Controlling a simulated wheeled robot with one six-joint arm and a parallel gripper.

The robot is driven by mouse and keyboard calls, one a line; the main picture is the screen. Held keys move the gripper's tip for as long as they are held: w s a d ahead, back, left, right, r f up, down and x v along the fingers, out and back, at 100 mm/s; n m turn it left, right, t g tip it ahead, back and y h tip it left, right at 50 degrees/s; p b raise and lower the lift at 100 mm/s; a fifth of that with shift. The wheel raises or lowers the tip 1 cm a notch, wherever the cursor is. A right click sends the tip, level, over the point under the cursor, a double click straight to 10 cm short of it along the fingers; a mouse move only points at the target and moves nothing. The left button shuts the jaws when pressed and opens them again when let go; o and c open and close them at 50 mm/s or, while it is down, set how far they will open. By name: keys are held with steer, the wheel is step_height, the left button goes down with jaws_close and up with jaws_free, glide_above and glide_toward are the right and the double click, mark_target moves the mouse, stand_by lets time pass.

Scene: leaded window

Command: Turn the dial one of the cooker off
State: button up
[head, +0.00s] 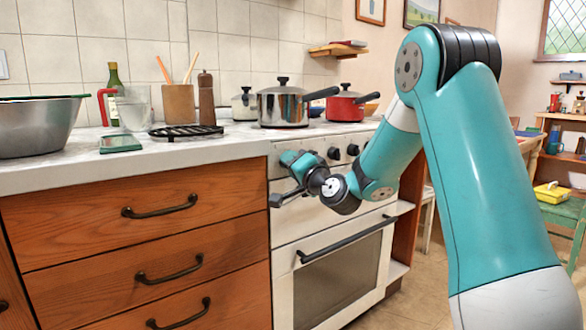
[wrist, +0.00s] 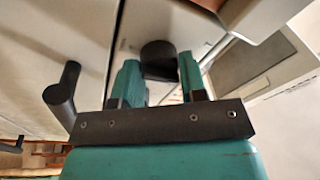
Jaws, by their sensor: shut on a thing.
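The white cooker (head: 285,228) stands at the right end of the counter, with black dials along its upper front. Two dials (head: 333,153) show clear to the right of my gripper in the head view. My gripper (head: 288,158) is at the left end of the dial row. In the wrist view my teal fingers (wrist: 159,75) are shut on a round black dial (wrist: 158,54), one finger on each side. In the head view the gripper hides this dial. Its marking and turned angle cannot be read.
A steel pot (head: 283,106) and a red pan (head: 345,105) stand on the cooker top, handles pointing right. A dark oven handle (head: 345,240) sticks out below. Wooden drawers (head: 150,235) stand to the left.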

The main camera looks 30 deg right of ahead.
steer(key=shift+f, duration=0.2)
steer(key=o, duration=0.9)
steer(key=shift+r, duration=0.1)
steer(key=s+b, duration=0.4)
steer(key=s, duration=0.1)
steer(key=s+f+b, duration=0.1)
steer(key=s+b, duration=0.2)
steer(key=s, duration=0.3)
steer(key=s+f+b, duration=0.1)
steer(key=s+b, duration=0.3)
steer(key=s, duration=0.2)
steer(key=shift+s+a+f+b, duration=0.1)
steer(key=shift+s+a+b, duration=0.05)
steer(key=shift+a+b, duration=0.2)
